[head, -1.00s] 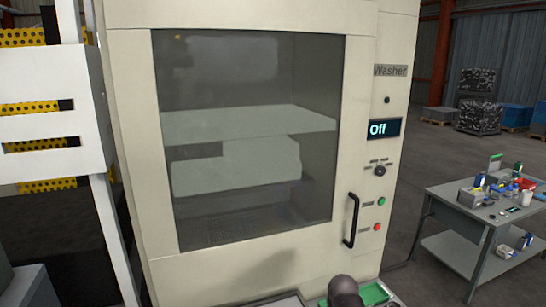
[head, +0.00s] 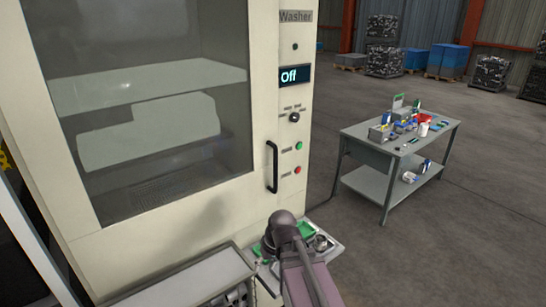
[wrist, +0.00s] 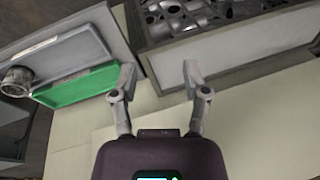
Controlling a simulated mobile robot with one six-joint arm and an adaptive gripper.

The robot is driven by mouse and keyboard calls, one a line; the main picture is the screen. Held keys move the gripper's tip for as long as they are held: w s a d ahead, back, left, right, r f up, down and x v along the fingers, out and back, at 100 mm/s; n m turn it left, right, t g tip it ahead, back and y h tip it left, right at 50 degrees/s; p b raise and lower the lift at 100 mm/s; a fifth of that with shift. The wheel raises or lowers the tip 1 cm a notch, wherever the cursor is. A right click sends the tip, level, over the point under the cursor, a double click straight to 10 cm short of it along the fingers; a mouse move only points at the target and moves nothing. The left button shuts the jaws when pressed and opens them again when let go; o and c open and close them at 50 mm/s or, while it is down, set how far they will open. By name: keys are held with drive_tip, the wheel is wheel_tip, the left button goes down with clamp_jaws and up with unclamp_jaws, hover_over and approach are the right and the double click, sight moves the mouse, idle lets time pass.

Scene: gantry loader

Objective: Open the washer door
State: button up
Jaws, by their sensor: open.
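The washer (head: 110,245) is a cream cabinet at the left of the head view. Its large glass door (head: 150,100) looks closed, and pale shelf-like shapes show behind the glass. A black vertical handle (head: 272,167) is at the door's lower right. The display (head: 295,75) reads "Off", with a knob, a green button and a red button below it. In the wrist view my gripper (wrist: 158,75) is open and empty, its two fingers spread. The handle does not show in the wrist view. In the head view my arm is below the handle; its fingers are not clear there.
A tray with a green tray (wrist: 75,85) lies near my gripper. A grey bin of metal parts (wrist: 230,65) stands beside it. A grey workbench (head: 385,145) with small items is at the right. Open floor (head: 450,230) lies around it.

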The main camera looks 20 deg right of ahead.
drive_tip(key=w+d+r+n+t+y+p, duration=0.1)
drive_tip(key=w+d+r+n+t+y, duration=0.1)
drive_tip(key=w+d+r+t, duration=0.5)
drive_tip(key=w+d+r+n+t+y+p, duration=0.1)
drive_tip(key=w+d+r+n+t+y, duration=0.1)
drive_tip(key=w+d+r+t+y, duration=0.2)
drive_tip(key=w+d+r+t, duration=0.3)
drive_tip(key=w+d+r, duration=0.1)
drive_tip(key=d+r, duration=0.4)
drive_tip(key=shift+w+r+p, duration=0.3)
drive_tip(key=shift+r, duration=0.6)
drive_tip(key=shift+w, duration=0.15)
drive_tip(key=x, duration=1.3)
drive_tip(key=shift+a+r, duration=0.2)
drive_tip(key=shift+a, duration=0.05)
drive_tip(key=shift+w, duration=0.15)
clamp_jaws()
